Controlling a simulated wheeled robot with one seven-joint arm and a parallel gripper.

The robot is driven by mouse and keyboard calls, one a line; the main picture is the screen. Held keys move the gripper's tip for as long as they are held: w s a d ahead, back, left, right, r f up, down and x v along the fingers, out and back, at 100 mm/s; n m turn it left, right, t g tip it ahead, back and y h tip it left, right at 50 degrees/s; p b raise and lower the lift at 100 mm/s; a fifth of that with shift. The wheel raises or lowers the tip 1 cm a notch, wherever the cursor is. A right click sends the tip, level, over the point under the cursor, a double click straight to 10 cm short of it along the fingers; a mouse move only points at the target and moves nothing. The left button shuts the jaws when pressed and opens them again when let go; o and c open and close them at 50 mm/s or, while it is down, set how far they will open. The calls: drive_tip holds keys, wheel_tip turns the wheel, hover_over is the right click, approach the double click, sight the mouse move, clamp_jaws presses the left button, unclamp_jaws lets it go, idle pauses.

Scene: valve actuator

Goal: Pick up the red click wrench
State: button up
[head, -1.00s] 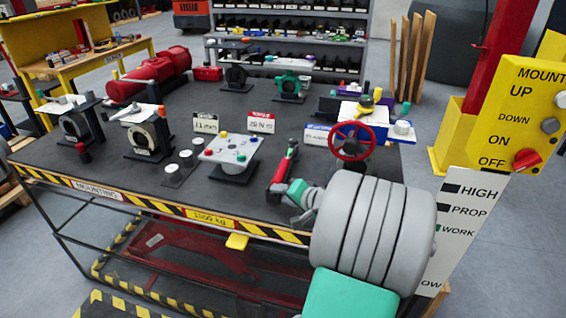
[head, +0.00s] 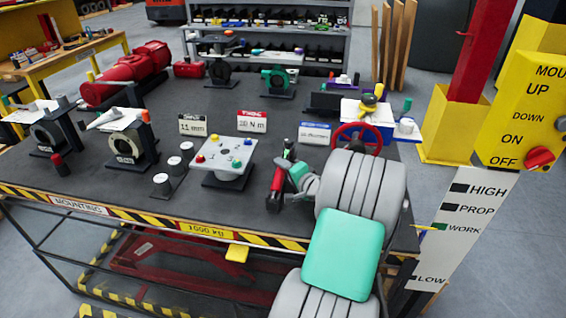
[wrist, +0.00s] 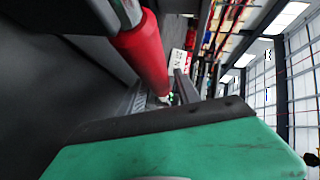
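In the wrist view the wrench's red cylinder (wrist: 143,55) runs close in front of the green gripper body. A grey finger (wrist: 182,86) shows just right of it. The gap between the fingers is hidden, so I cannot tell whether they grip the wrench.
A red handwheel (head: 357,138) and a blue-white unit (head: 366,112) stand behind my arm. The yellow-black striped table edge (head: 160,222) runs in front.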

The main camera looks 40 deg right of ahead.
drive_tip(key=shift+w+d+f, duration=0.2)
drive_tip(key=shift+w, duration=0.35)
drive_tip(key=shift+c, duration=0.3)
clamp_jaws()
drive_tip(key=shift+r, duration=0.1)
